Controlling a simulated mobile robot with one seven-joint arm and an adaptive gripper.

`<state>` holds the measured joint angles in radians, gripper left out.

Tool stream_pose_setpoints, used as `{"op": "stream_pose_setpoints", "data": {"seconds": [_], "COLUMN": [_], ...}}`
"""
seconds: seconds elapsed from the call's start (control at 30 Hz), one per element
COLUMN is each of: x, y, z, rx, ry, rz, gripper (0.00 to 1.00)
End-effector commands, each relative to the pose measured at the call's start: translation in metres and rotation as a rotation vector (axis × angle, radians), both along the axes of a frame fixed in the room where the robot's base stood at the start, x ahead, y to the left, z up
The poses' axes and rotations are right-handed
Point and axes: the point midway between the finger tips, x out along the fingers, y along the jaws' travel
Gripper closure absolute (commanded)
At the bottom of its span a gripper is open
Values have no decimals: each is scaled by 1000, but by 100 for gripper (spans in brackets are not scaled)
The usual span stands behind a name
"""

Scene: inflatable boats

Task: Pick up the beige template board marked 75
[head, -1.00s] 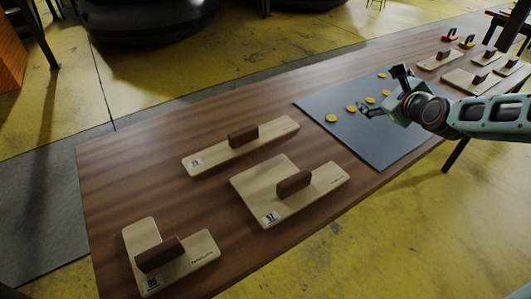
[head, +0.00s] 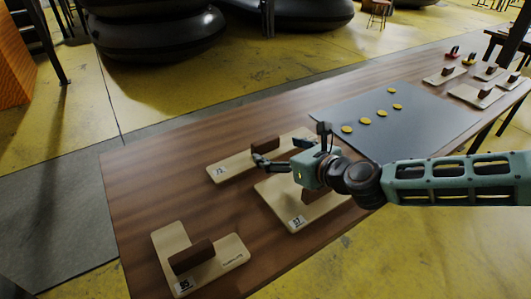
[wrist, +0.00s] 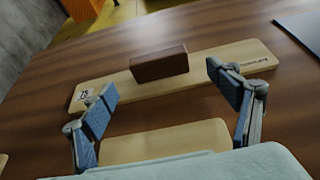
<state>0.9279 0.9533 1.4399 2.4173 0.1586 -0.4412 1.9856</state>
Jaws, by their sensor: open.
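The beige template board marked 75 (head: 228,172) lies flat on the table, a long strip with a brown block handle (head: 265,145) standing on it. In the wrist view the board (wrist: 113,92) lies across the picture ahead of my gripper, its number label at the left end and its brown handle (wrist: 158,64) between the fingers' lines. My gripper (head: 291,146) is open and empty, above the near side of this board; in the wrist view its two blue-padded fingers (wrist: 162,78) are spread wide. My gripper hides part of the board's right end in the head view.
The board marked 57 (head: 272,190) lies just in front, partly under my gripper. An L-shaped board marked 85 (head: 233,249) lies at the near left. A grey mat (head: 420,125) with several yellow discs and more boards (head: 475,95) lie to the right.

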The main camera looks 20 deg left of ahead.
Motion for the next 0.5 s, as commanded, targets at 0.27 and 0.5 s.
{"op": "stream_pose_setpoints", "data": {"seconds": [0.27, 0.5], "x": [9, 27], "y": [11, 34], "z": [-7, -20], "rx": [-1, -1], "ry": [-1, -1], "rz": [2, 3], "gripper": [19, 19]}}
